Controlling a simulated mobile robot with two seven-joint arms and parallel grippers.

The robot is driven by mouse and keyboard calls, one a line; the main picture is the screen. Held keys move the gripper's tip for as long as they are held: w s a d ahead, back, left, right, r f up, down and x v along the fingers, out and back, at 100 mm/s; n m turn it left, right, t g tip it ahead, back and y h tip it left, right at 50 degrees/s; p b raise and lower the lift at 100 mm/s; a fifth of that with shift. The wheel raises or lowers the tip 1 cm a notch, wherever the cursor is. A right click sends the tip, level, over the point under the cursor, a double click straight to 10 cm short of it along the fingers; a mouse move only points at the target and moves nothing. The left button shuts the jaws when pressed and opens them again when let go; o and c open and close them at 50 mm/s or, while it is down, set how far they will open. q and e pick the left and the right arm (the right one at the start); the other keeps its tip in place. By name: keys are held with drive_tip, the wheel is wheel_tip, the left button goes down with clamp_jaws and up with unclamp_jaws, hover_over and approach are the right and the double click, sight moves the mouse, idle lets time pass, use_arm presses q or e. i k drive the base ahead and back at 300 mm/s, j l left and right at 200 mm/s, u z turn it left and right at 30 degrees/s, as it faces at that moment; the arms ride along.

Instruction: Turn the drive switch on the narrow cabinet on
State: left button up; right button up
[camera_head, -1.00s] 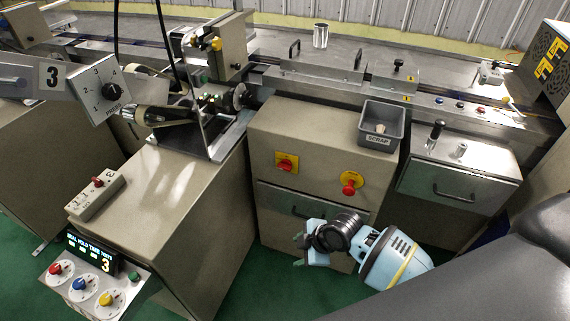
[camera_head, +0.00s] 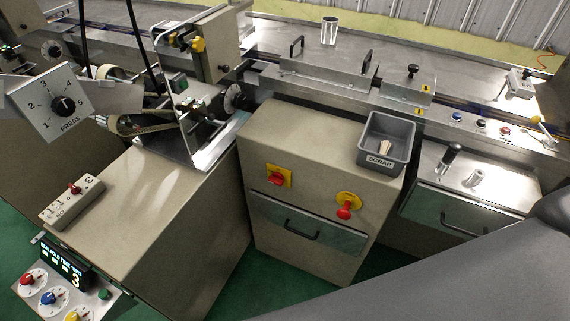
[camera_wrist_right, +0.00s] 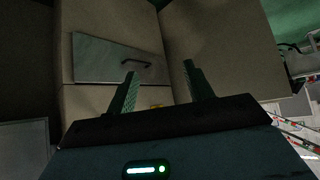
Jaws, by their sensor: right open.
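The narrow cabinet (camera_head: 318,150) stands in the middle of the head view. Its front has a red rotary switch on a square yellow plate (camera_head: 278,176) on the left. A red knob on a round yellow plate (camera_head: 347,207) is on the right. A drawer with a dark handle (camera_head: 301,230) is below them. In the right wrist view my right gripper (camera_wrist_right: 160,70) is open and empty, facing a drawer front (camera_wrist_right: 117,60). A small yellow patch (camera_wrist_right: 155,106) shows between its fingers; I cannot tell which plate it is. The right gripper is outside the head view. My left gripper is not seen.
A grey scrap bin (camera_head: 387,143) sits on the cabinet's right top. A larger cabinet (camera_head: 160,215) with a switch box (camera_head: 72,202) and a dial panel (camera_head: 62,283) stands to the left. The drawer unit (camera_head: 470,200) is to the right.

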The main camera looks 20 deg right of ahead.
sight(277, 178)
drive_tip(key=i+l, duration=0.15)
drive_tip(key=l, duration=0.15)
drive_tip(key=i+l, duration=0.2)
drive_tip(key=l, duration=0.15)
drive_tip(key=i+l+u, duration=0.1)
drive_tip(key=l, duration=0.2)
drive_tip(key=j+z, duration=0.25)
drive_tip(key=j, duration=0.2)
drive_tip(key=j+z, duration=0.25)
drive_tip(key=j, duration=0.2)
drive_tip(key=i+j+z, duration=0.15)
drive_tip(key=j+z, duration=0.25)
